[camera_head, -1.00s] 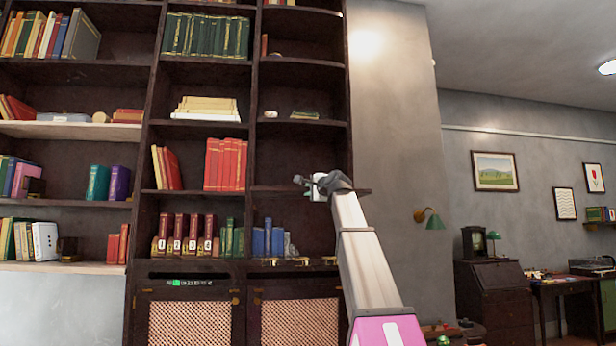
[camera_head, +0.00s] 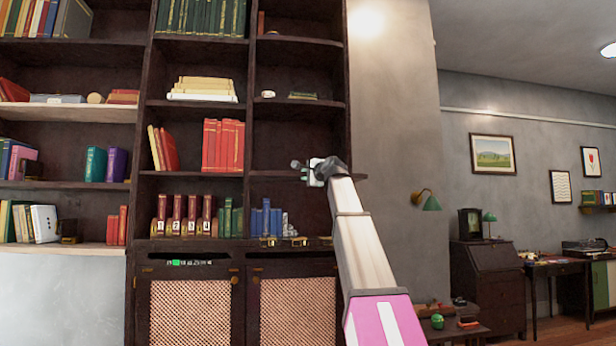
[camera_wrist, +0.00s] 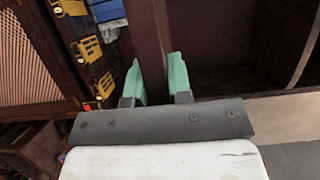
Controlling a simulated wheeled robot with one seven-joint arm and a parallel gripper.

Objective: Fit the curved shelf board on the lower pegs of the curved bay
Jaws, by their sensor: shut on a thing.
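My gripper (camera_head: 302,169) is at the front of the right-hand curved bay (camera_head: 290,135) of the dark bookcase, at mid height. In the wrist view its green fingertips (camera_wrist: 157,72) are shut on a dark brown board (camera_wrist: 150,35), seen edge-on, which I take for the curved shelf board. In the head view the board (camera_head: 272,173) is a thin, roughly level dark strip across the bay. Its right end reaches past the bay's right side. I cannot tell whether it rests on anything. The lower pegs are not distinguishable.
Blue books (camera_head: 266,220) and a small grey object (camera_head: 287,228) stand in the compartment below. A white box (camera_head: 268,94) and a flat green book (camera_head: 303,96) lie on the shelf above.

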